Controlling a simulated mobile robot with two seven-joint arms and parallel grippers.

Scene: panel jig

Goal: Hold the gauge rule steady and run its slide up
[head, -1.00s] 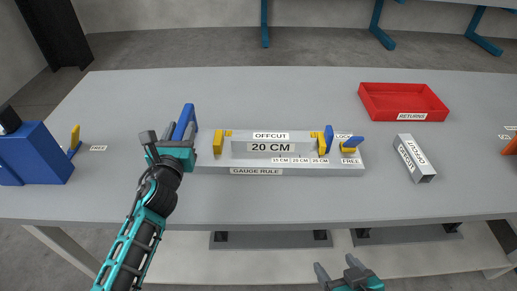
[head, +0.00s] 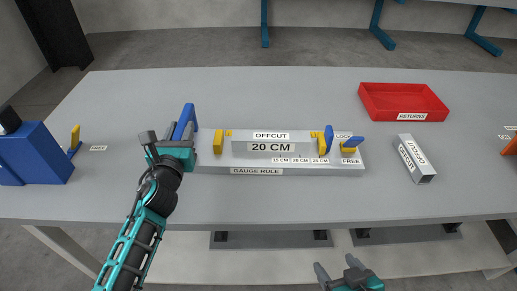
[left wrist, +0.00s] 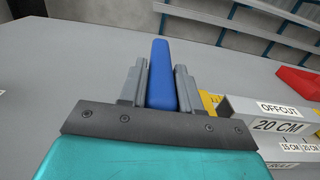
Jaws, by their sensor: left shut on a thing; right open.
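The gauge rule (head: 210,167) is a grey base lying on the bench, with a yellow stop (head: 218,142) at its left end. A grey offcut labelled 20 CM (head: 270,155) lies on it. The yellow slide with a blue tab (head: 327,141) stands at the offcut's right end. A blue lock lever (head: 352,142) on a yellow block is further right, by the LOCK and FREE labels. My left gripper (head: 167,145) is shut on the blue handle (left wrist: 161,75) at the rule's left end. My right gripper (head: 342,275) is open and empty, low in front of the bench.
A red returns tray (head: 403,101) stands at the back right. A loose grey bar (head: 414,158) lies right of the rule. A blue machine (head: 35,153) stands at the left edge. The bench front between the rule and the edge is clear.

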